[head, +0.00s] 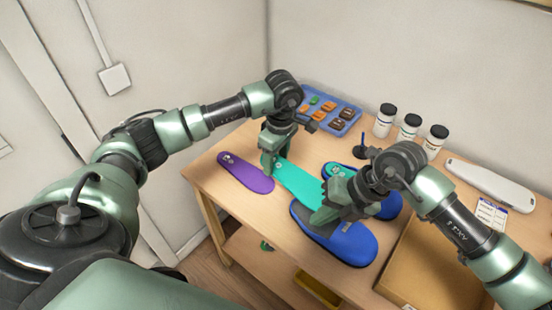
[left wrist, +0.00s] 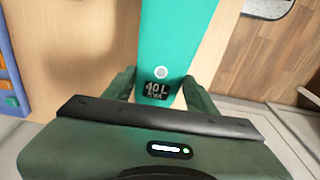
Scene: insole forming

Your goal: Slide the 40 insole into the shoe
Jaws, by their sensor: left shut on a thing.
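A long teal insole (head: 302,187) extends from my left gripper (head: 271,160) towards the front blue shoe (head: 345,244). In the left wrist view, the insole (left wrist: 176,35) carries a dark label reading "40 L EVA" and sits between the fingers of my left gripper (left wrist: 160,90), which is shut on it. The insole's far end is hidden near my right gripper (head: 325,213). My right gripper is over the front shoe's opening; its fingers are hard to make out, so I cannot tell whether it grips anything. A second blue shoe (head: 388,208) lies behind, partly hidden by my right arm.
A purple insole (head: 245,174) lies left on the wooden table (head: 222,153). A blue tray (head: 345,126) with orange and brown pieces stands at the back. Several white bottles (head: 409,127), a long white object (head: 490,184), a card (head: 490,213) and a cardboard box (head: 440,262) are at right.

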